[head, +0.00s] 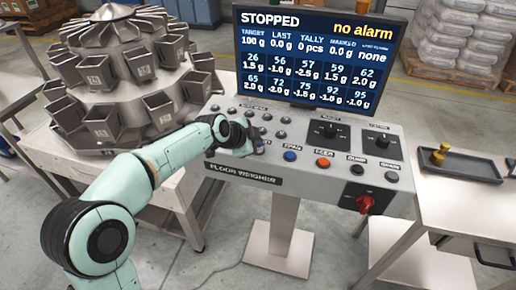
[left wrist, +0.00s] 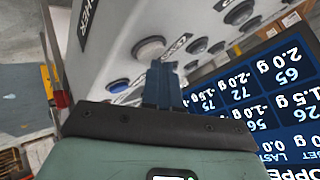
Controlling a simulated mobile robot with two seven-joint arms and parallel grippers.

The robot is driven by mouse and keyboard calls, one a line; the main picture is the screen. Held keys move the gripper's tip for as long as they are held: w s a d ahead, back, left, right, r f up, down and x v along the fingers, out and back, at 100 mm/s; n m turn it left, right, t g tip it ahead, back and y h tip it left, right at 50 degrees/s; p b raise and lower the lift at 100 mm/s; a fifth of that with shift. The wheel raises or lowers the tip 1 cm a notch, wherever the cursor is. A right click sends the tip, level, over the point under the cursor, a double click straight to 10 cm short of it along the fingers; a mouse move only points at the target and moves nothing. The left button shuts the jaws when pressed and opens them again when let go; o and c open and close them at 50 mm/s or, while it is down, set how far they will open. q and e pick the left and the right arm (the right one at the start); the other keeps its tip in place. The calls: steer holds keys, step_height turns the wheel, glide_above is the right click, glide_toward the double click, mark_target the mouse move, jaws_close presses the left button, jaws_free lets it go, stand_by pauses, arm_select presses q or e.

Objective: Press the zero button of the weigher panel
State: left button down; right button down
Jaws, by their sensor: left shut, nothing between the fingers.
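The weigher panel (head: 315,155) is a grey sloped console on a pedestal, labelled FLOOR WEIGHER. My left gripper (head: 258,143) is shut and empty, its tip low over the left end of the lower button row. It covers the spot left of the blue button (head: 290,155), so the zero button and its label cannot be read clearly in the head view. In the left wrist view the shut fingers (left wrist: 163,82) stand close to a pale round button (left wrist: 148,48) with a blurred label. Contact cannot be told. My right gripper is not in view.
The screen (head: 320,50) above the panel reads STOPPED and no alarm. An orange button (head: 323,163), dark buttons and a red rotary switch (head: 365,204) lie to the right. A steel multihead weigher (head: 125,80) stands left. A side table with a dark tray (head: 465,165) stands right.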

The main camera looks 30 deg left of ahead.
arm_select(q)
steer(key=shift+f+b, duration=0.35)
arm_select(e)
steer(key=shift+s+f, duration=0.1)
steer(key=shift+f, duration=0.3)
arm_select(q)
steer(key=shift+r+p, duration=0.5)
steer(key=shift+r, duration=0.35)
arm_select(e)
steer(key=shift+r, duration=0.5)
